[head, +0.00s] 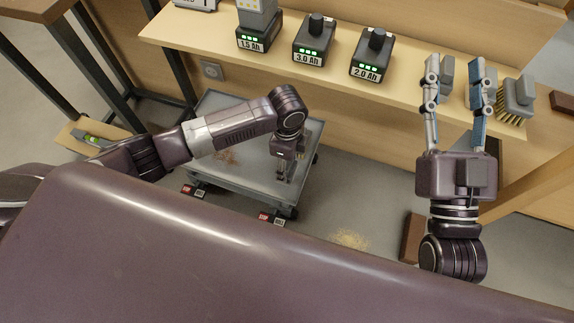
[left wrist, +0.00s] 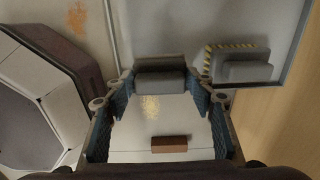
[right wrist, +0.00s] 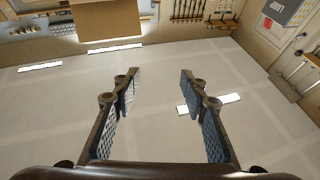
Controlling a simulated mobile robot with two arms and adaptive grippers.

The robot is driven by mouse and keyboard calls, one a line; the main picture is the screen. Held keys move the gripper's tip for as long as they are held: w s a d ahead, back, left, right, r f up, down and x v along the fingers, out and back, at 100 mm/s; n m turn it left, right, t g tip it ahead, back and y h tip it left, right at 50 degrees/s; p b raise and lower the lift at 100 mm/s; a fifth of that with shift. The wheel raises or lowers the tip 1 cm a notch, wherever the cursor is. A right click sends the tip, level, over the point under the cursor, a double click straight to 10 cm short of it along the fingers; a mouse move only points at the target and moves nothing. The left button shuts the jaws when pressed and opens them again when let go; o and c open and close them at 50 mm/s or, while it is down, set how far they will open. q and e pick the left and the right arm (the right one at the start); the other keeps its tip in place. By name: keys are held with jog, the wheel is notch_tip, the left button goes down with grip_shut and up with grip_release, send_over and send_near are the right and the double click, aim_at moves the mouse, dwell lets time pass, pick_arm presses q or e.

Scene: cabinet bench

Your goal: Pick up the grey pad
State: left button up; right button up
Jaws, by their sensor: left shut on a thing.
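My left gripper (head: 284,172) points down over the grey cart in the head view. In the left wrist view, a grey pad (left wrist: 160,83) sits between the fingertips of this gripper (left wrist: 161,90), which is shut on it. The pad cannot be made out clearly in the head view. My right gripper (head: 456,70) is open with its fingers over the shelf edge in the head view. Its fingers (right wrist: 158,85) are wide apart and empty in the right wrist view.
The grey cart (head: 222,118) stands below the shelf (head: 205,37). Several batteries (head: 313,40) and a grey brush (head: 517,97) stand on the shelf. The left wrist view shows a grey block with striped edging (left wrist: 240,66). A brown block (head: 412,238) is on the floor.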

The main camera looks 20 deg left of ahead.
pick_arm(q)
notch_tip(320, 180, up, 5)
jog(key=shift+f+p, duration=0.2)
jog(key=shift+p, duration=0.6)
notch_tip(320, 180, up, 4)
jog(key=shift+p, duration=0.85)
pick_arm(e)
notch_tip(320, 180, down, 17)
jog(key=d+g+h, duration=0.2)
jog(key=g+h, duration=0.1)
jog(key=g, duration=0.6)
pick_arm(q)
notch_tip(320, 180, up, 8)
jog(key=p, duration=0.2)
jog(key=shift+p, duration=0.4)
pick_arm(e)
jog(key=s+d+f+g+h, duration=0.1)
jog(key=s+d+f+g, duration=0.1)
jog(key=s+f+g, duration=0.2)
jog(key=s+d+f+m+g+h, duration=0.1)
jog(key=s+d+f+g, duration=0.2)
jog(key=s+f, duration=0.4)
jog(key=shift+s+d+g, duration=0.2)
jog(key=shift+s+g, duration=0.4)
jog(key=shift+s, duration=1.15)
pick_arm(q)
jog(key=shift+r, duration=0.1)
pick_arm(e)
jog(key=shift+f, duration=0.1)
